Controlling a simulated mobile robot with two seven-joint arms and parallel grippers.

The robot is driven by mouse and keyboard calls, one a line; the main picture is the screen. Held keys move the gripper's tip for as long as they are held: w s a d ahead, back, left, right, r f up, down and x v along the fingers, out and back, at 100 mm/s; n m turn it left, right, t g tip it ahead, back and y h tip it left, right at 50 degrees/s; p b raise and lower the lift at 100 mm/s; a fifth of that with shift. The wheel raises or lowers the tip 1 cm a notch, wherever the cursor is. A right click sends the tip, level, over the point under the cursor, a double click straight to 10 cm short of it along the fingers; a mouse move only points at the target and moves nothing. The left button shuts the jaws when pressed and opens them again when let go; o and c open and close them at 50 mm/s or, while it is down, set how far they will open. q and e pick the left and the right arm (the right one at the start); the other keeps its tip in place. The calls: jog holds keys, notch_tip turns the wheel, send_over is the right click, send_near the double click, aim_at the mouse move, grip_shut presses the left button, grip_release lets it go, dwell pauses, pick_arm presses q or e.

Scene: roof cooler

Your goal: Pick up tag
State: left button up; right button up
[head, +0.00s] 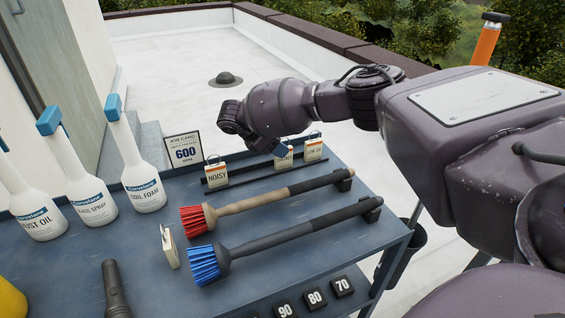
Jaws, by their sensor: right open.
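Several small white tags with orange bands and loops stand along a dark rail (237,181) at the back of the blue cart top. The tag reading NOISY (217,174) is at the left end. The LOW OIL tag (314,151) is at the right end. A middle tag (284,158) stands between them, its upper part partly covered by my gripper. My right gripper (262,143) is open, above and behind the rail, close to the middle tag. Whether it touches that tag I cannot tell. My left gripper is out of view.
A job card (184,152) reading 600 stands left of the rail. A red brush (250,203) and a blue brush (290,235) lie in front. White spray bottles (138,180) stand at left. Black numbered blocks (315,299) sit on the near side. Open roof lies behind the cart.

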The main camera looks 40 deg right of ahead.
jog(key=x, duration=0.3)
jog(key=shift+f, duration=0.15)
grip_shut()
